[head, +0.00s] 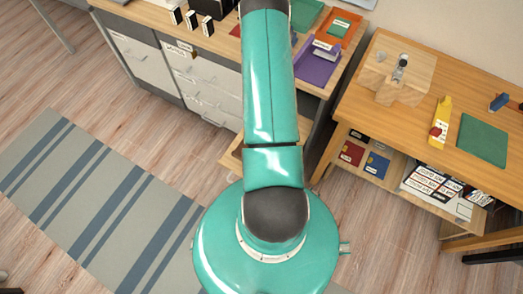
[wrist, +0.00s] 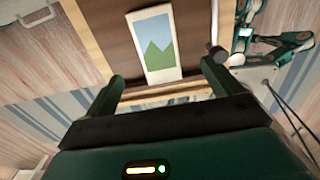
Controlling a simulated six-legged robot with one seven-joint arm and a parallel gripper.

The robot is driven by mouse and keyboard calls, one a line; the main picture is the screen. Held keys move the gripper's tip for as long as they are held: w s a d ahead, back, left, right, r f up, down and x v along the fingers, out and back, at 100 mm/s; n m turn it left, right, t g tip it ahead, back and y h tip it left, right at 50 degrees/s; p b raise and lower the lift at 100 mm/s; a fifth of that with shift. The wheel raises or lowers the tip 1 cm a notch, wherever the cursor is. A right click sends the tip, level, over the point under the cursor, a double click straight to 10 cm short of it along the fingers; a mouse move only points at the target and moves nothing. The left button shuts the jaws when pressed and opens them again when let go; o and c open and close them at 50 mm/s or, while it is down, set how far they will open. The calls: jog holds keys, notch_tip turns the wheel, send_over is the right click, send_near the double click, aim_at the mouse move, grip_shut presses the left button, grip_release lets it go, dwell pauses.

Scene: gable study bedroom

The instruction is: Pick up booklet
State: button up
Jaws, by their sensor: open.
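In the wrist view a flat, white-bordered piece with a blue and green landscape picture (wrist: 155,45) lies on the brown bottom of an open wooden drawer (wrist: 95,38). It may be the booklet; no pages can be made out. My gripper (wrist: 163,76) is open, its two dark green fingers spread at either side of the near end of this piece, with nothing between them. How far above it they are I cannot tell. In the head view my arm hides the gripper and most of the drawer; a pale drawer edge (head: 230,160) shows.
A dark round-ended object (wrist: 217,54) is by the right fingertip. A desk with drawers (head: 205,85) stands behind my arm. A wooden table (head: 400,112) at right has a shelf with a red item (head: 351,153) and a blue one (head: 377,165). The striped rug (head: 90,200) is clear.

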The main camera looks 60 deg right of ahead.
jog(key=f, duration=0.8)
jog(key=shift+w+d+f, duration=0.1)
jog(key=shift+w+f, duration=0.1)
jog(key=shift+f, duration=0.2)
jog(key=c, duration=1.1)
